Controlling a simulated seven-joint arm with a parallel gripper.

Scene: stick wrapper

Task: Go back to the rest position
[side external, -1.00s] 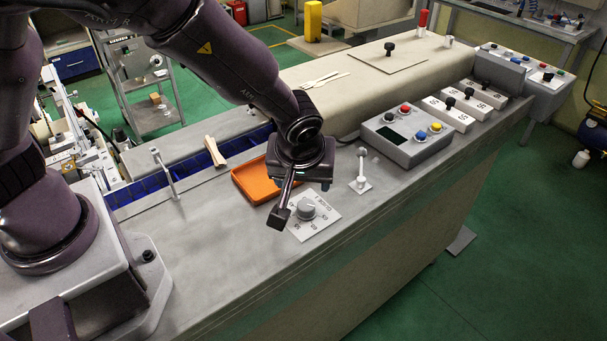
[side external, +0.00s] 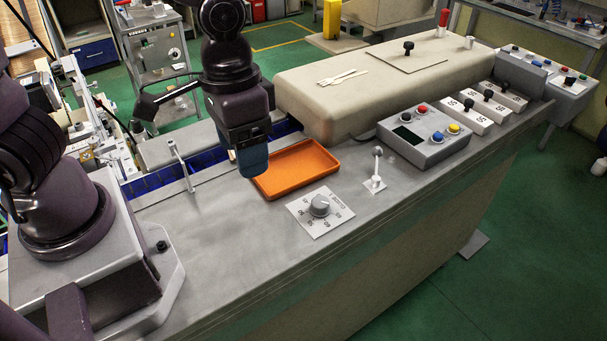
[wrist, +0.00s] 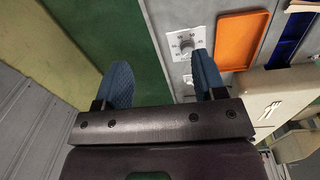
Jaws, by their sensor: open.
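My gripper (side external: 252,163) hangs fingers down in the side view, left of the orange tray (side external: 296,168), and looks raised above the bench. In the wrist view my gripper (wrist: 163,85) has its two blue fingers wide apart with nothing between them. The dial (side external: 319,206) on its white plate stands on the bench in front of the tray, apart from the gripper. The dial also shows in the wrist view (wrist: 186,46), beyond the right finger. The gripper partly hides the blue conveyor (side external: 158,186) and a pale wooden piece (side external: 232,156).
A small white lever (side external: 376,168) and a grey button box (side external: 426,138) stand right of the dial. The front bench strip is clear.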

